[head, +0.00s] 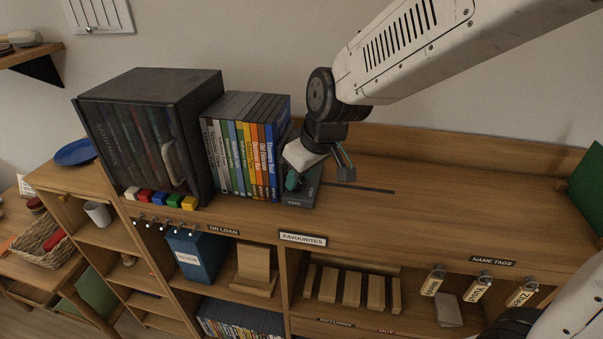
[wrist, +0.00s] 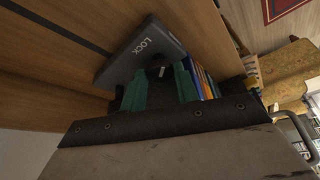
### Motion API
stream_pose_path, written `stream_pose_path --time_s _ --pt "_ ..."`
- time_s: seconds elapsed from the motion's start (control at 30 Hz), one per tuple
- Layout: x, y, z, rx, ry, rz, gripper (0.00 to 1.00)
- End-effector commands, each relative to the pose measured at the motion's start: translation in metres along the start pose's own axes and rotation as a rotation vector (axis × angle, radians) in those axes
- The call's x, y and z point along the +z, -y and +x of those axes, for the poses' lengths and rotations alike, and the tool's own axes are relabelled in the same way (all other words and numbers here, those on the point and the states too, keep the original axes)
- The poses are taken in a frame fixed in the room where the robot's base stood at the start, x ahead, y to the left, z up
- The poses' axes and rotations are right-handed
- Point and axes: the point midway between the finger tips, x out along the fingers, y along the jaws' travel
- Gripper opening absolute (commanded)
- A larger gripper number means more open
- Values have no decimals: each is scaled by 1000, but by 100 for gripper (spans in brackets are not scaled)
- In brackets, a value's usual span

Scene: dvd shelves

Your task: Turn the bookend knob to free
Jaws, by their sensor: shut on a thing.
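The bookend (head: 303,196) is dark grey and stands at the right end of the row of DVDs on the shelf top. In the wrist view its base (wrist: 142,50) carries the word LOCK in white. The dark round knob (wrist: 160,71) with a pale mark sits low on it, between my green fingertips. My gripper (wrist: 160,82) is shut on the knob, one finger on each side. In the head view my gripper (head: 301,172) hides the knob. Any other label around the knob is hidden or unreadable.
Several DVDs (head: 240,150) stand upright left of the bookend, close to my gripper. A dark glass-fronted case (head: 150,135) stands further left. A dark slot (head: 360,188) runs right from the bookend. The shelf top (head: 450,200) to the right is clear.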

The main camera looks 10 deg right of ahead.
Motion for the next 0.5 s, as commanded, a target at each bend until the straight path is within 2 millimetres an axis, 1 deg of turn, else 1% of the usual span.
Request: stream_pose_path --time_s 0.23,0.5 --pt "-1 1 -1 36 -3 83 8" --pt "-1 1 -1 47 -2 113 8"
